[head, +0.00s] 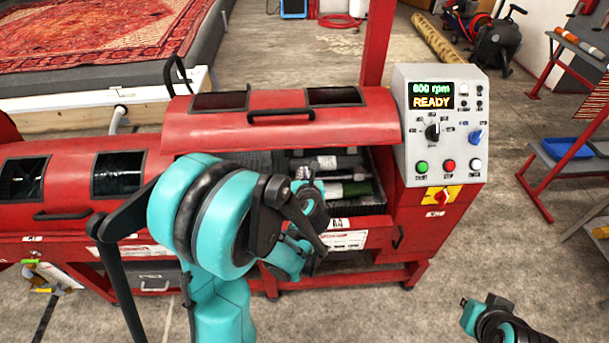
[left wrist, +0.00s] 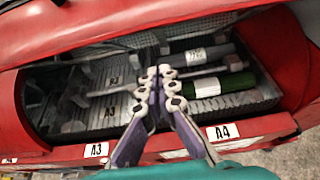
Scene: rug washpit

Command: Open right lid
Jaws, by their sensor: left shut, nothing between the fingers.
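The right lid (head: 285,118) of the red machine is raised, with its black handle (head: 281,115) and two dark windows on top. Below it the opening shows compartments with rolled items, one with a green band (head: 349,189). My left gripper (head: 308,186) is in front of this opening, below the lid's lower edge; in the left wrist view its fingers (left wrist: 166,72) are shut and empty, in front of the compartments. Whether they touch anything is unclear. The lid's lower edge (left wrist: 130,30) crosses the top of that view. My right gripper (head: 480,312) is at the lower right, its fingers hard to make out.
A control panel (head: 440,125) reading "800 rpm READY" stands at the machine's right end. The left lid (head: 75,185) is down. Labels A3 (left wrist: 96,150) and A4 (left wrist: 221,131) mark the front rim. A red-framed rack (head: 560,150) stands at the right; floor before it is clear.

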